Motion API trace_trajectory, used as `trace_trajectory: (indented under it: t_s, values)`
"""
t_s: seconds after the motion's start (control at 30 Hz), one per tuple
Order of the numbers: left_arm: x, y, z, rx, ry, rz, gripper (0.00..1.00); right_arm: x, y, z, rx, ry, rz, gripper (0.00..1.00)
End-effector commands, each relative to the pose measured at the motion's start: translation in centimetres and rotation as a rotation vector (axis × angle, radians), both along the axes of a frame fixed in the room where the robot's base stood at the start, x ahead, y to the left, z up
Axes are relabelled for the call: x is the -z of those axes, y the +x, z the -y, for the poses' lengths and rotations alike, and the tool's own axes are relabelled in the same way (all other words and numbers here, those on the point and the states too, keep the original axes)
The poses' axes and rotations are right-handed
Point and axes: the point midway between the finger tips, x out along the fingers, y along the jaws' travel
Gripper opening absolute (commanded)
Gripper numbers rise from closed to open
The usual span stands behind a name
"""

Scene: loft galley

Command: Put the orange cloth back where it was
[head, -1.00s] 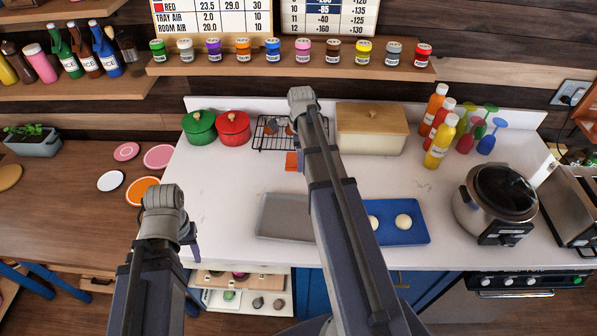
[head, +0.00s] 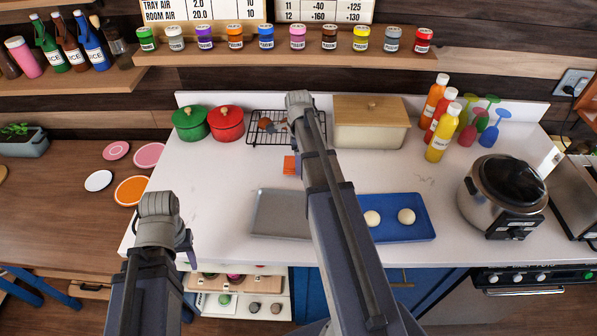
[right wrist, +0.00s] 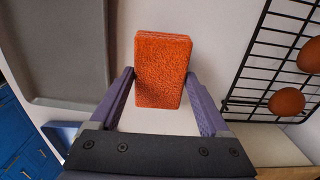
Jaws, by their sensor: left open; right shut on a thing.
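The orange cloth (right wrist: 163,70) is a thick rectangular pad with a rough face, between the fingers of my right gripper (right wrist: 160,98) in the right wrist view. My right gripper is shut on it. In the head view the orange cloth (head: 290,165) shows beside my right arm, between the wire rack and the grey tray; my arm hides part of that area. Whether it touches the counter I cannot tell. My left gripper (head: 187,248) is open and empty at the counter's left front; its fingers are only partly seen.
The black wire rack (head: 262,138) holds brown eggs (right wrist: 287,101). The grey tray (head: 275,213) and a blue tray (head: 410,232) with pale balls lie in front. A green pot (head: 190,123), red pot (head: 226,123) and bread box (head: 370,130) stand behind. Counter left of the grey tray is clear.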

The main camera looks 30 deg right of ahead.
Motion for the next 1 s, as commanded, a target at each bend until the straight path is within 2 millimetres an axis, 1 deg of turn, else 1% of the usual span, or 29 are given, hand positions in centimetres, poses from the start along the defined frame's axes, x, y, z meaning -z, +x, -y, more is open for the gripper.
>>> trace_trajectory:
  t_s: [0.13,0.3,0.4,0.67,0.83,0.87,1.0]
  values:
    - [0.9,0.0,0.0,0.000,0.000,0.000,0.50,0.9,0.0,0.0,0.000,0.000,0.000,0.36]
    - [3.1,0.0,0.0,-0.001,0.000,0.000,0.50,3.1,0.0,0.0,0.000,0.000,0.000,0.36]
    - [3.9,0.0,0.0,-0.001,0.000,0.000,0.50,3.9,0.0,0.0,0.000,0.000,0.000,0.36]
    - [3.6,0.0,0.0,-0.001,0.000,0.000,0.50,3.6,0.0,0.0,0.000,0.000,0.000,0.36]
    - [4.1,0.0,0.0,-0.001,0.000,0.000,0.50,4.1,0.0,0.0,0.000,0.000,0.000,0.36]
    - [4.0,0.0,0.0,-0.001,0.000,0.000,0.50,4.0,0.0,0.0,0.000,0.000,0.000,0.84]
    - [3.9,0.0,0.0,-0.001,0.000,0.000,0.50,3.9,0.0,0.0,0.000,0.000,0.000,0.99]
